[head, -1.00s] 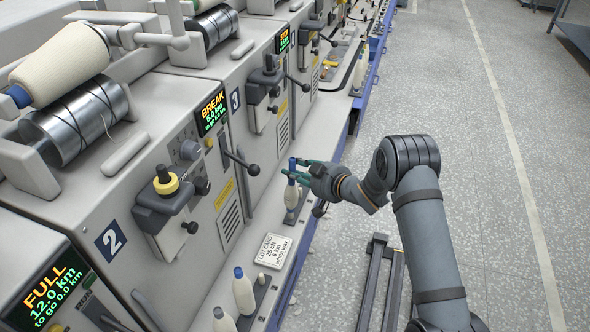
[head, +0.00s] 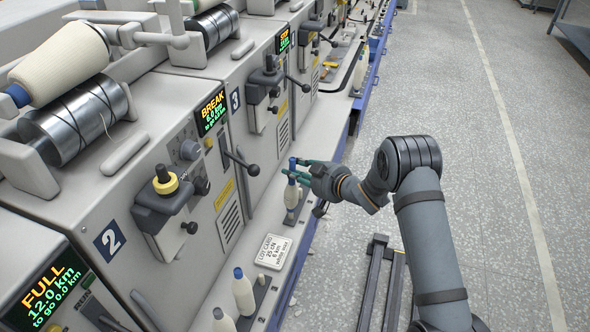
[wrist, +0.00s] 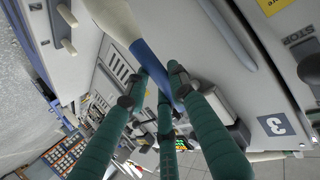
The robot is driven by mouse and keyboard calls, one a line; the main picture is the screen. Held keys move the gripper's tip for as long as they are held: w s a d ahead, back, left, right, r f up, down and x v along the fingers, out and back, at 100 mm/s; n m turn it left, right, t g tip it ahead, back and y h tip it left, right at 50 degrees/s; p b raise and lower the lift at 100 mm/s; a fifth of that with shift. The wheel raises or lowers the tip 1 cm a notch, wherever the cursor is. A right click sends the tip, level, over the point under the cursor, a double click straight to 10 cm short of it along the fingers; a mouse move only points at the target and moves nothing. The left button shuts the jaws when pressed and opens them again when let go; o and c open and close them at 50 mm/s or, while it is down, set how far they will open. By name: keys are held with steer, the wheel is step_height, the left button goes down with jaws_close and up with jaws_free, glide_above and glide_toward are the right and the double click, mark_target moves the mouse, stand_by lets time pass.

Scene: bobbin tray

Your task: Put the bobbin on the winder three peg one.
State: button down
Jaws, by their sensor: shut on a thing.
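The bobbin (head: 291,194) is white with a blue tube top. It stands roughly upright above a dark peg plate (head: 297,217) on the ledge in front of the winders. My gripper (head: 293,171) reaches in from the right, its green fingers shut on the bobbin's blue top. In the wrist view, the bobbin's blue tube (wrist: 152,65) runs between the green fingers (wrist: 165,88), with white yarn above. The peg under the bobbin is hidden, so I cannot tell whether the bobbin is seated. The winder's number plate 3 (head: 235,99) is up to the left.
A lot card (head: 273,251) lies on the ledge nearer me. Two white bobbins with blue tops (head: 243,293) stand further down the ledge. A black lever (head: 243,163) sticks out of the winder face left of my gripper. The floor to the right (head: 480,180) is open.

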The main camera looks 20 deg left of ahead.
mark_target(292, 186)
steer(key=shift+f+b, duration=0.95)
steer(key=shift+f, duration=0.15)
steer(key=shift+r, duration=0.25)
stand_by(0.3)
steer(key=shift+r+p, duration=0.55)
steer(key=shift+r, duration=0.1)
steer(key=shift+f, duration=0.1)
stand_by(0.5)
steer(key=shift+f+b, duration=1.2)
steer(key=shift+b, duration=0.1)
stand_by(0.5)
steer(key=c, duration=1.8)
jaws_free()
steer(key=shift+d, duration=0.1)
steer(key=shift+o, duration=0.2)
